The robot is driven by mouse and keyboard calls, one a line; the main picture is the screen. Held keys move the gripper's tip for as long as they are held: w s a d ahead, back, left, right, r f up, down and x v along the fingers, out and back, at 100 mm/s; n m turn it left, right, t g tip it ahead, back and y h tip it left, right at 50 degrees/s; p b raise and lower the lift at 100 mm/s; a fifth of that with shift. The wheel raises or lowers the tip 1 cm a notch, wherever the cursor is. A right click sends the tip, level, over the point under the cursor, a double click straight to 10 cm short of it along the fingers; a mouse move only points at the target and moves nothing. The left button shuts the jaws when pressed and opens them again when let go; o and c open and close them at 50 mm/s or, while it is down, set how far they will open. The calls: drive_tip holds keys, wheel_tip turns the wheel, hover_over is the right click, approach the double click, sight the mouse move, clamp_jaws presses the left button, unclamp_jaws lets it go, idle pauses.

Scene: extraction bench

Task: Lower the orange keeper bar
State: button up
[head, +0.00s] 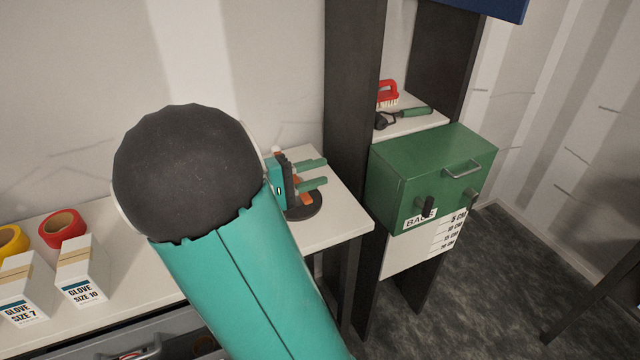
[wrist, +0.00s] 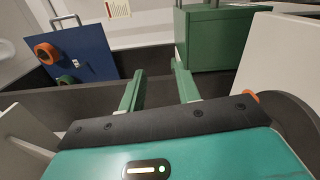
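My gripper (head: 325,171) is open over the right end of the white bench, its two green fingers apart with nothing between them. The wrist view shows the same gap between the fingers (wrist: 159,70). A small orange piece (head: 306,198) shows just below the fingers, by a black round base (head: 305,210) on the bench; most of it is hidden by my gripper. In the wrist view an orange bit (wrist: 248,94) peeps over my gripper's right edge. I cannot tell whether either is the keeper bar; no clear orange bar shows.
A green box (head: 418,168) with handles stands right of the bench, in a dark-post rack; it also shows in the wrist view (wrist: 222,38). A red brush (head: 388,90) lies on the shelf behind. Tape rolls (head: 63,228) and glove boxes (head: 82,272) stand at left.

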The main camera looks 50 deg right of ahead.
drive_tip(key=s+a+r, duration=0.5)
drive_tip(key=s+a, duration=0.2)
drive_tip(key=shift+a+r, duration=0.2)
idle(0.6)
